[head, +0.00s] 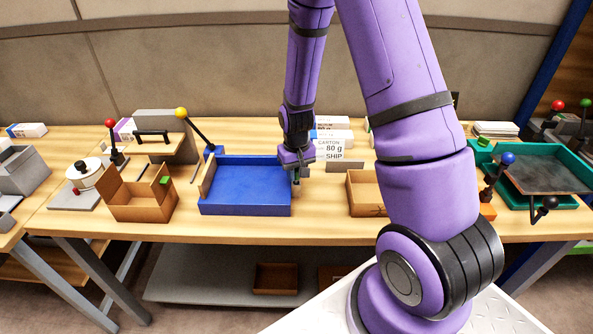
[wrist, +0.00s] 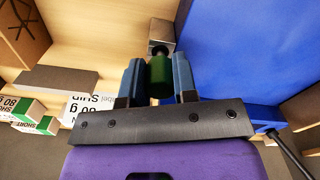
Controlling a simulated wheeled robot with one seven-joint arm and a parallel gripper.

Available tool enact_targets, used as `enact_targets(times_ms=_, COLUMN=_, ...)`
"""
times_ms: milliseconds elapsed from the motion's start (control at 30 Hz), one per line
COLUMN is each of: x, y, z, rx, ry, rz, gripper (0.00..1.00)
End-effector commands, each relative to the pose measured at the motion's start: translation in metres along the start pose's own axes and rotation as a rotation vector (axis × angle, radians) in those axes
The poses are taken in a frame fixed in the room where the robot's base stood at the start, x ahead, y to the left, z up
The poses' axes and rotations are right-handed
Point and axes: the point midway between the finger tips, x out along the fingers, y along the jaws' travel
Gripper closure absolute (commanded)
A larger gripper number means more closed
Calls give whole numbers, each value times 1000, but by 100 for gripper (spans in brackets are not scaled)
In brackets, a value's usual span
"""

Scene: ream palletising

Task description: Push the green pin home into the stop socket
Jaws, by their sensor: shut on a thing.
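The green pin (wrist: 158,80) is between the two fingers of my gripper (wrist: 157,84) in the wrist view, and the fingers are shut on it. The stop socket, a small grey metal block (wrist: 160,47), is just past the pin's far end. The pin lines up with the block, but I cannot tell how deep it sits in it. In the head view my gripper (head: 296,172) points down at the right edge of the blue tray (head: 245,210). The pin is too small to make out there.
An open carton (head: 141,206) stands left of the tray, and another open box (head: 364,195) stands to the right. A lever with a yellow knob (head: 181,112) rises behind the tray's left side. White labelled packs (head: 330,150) stand behind my gripper.

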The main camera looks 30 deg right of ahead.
Motion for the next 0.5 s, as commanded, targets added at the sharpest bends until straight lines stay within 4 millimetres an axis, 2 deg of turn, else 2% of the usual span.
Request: enact_targets(times_ms=500, x=11, y=0, z=0, rx=0, ry=0, rz=0, gripper=100)
